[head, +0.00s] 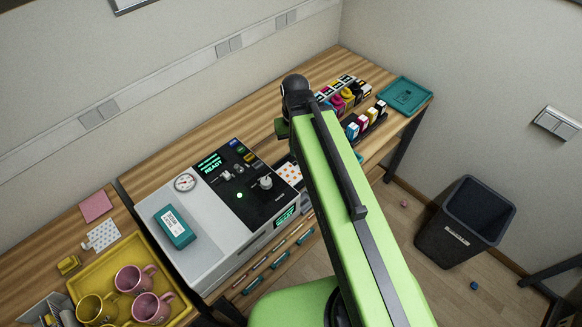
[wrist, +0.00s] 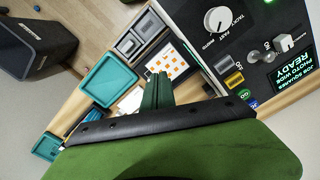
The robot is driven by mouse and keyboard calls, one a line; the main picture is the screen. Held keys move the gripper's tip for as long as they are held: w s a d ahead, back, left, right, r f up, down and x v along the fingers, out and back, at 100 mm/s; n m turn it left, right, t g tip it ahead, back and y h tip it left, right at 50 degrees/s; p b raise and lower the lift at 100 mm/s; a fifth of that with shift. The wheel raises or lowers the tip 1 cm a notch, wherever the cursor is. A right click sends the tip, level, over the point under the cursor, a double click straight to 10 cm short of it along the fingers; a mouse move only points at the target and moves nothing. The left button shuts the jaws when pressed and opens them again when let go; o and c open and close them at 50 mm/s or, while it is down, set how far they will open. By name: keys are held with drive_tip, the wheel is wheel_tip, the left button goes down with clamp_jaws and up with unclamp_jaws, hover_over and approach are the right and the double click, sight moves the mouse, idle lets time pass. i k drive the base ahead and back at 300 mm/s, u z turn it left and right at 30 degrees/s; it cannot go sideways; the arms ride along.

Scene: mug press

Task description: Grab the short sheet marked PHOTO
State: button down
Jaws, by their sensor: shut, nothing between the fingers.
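I cannot read the word PHOTO on any sheet. A white sheet with orange squares (wrist: 165,62) lies just beyond my fingertips in the wrist view. It also shows partly in the head view (head: 290,172), beside the press and cut off by my arm. A plain pale sheet or card (wrist: 131,100) shows partly beside the teal tray, its far part hidden by my gripper. My gripper (wrist: 158,77) has its dark green fingers together and empty, pointing at the squares sheet; whether they touch it I cannot tell. In the head view my arm hides most of the gripper.
The press (head: 225,205) with its lit READY panel stands left of my arm. A yellow tray (head: 172,262) holds mugs at the lower left. A pink sheet (head: 95,206) and a patterned sheet (head: 102,235) lie behind it.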

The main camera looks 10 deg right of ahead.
sight(292, 176)
drive_tip(key=k, duration=0.1)
drive_tip(key=u, duration=3.2)
drive_tip(key=k, duration=1.1)
drive_tip(key=z, duration=0.7)
drive_tip(key=i, duration=0.55)
drive_tip(key=u, duration=0.15)
